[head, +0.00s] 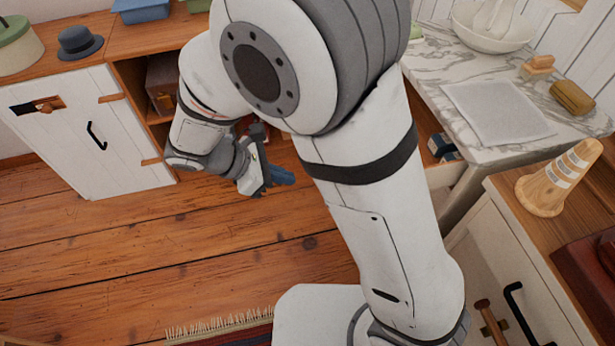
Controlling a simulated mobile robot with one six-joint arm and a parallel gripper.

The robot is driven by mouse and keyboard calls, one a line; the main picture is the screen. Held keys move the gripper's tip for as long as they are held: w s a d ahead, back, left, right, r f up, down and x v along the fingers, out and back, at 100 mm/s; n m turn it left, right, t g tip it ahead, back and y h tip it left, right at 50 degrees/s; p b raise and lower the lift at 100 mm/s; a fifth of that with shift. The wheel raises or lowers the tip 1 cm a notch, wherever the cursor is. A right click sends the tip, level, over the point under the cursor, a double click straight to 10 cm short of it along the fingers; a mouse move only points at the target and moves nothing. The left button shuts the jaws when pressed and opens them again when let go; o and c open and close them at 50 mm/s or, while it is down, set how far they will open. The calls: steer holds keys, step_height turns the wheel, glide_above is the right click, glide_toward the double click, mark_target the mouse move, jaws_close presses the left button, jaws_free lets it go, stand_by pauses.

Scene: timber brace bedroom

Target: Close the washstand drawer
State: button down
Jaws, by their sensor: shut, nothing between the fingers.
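The washstand (440,75) stands at the upper right, with a grey-veined marble top. Beneath the left edge of its top, a strip of brown wood (432,158) shows beside a small dark blue and white item (442,147). This may be part of the drawer, but my arm covers most of that area, so I cannot tell how far open it is. My gripper (288,177) is shut and empty, with blue fingers pointing right. It is above the floor, left of the washstand, with my upper arm between them in the picture.
On the marble are a white bowl (490,38), a grey cloth (497,113) and a brown brush or soap (572,97). A white cabinet (85,130) stands left. A cabinet with a wooden cone (558,178) stands right. The plank floor (180,240) is clear left of me.

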steer(key=d+r+b+x, duration=0.2)
steer(key=x, duration=1)
steer(key=shift+w, duration=0.3)
steer(key=shift+a, duration=0.15)
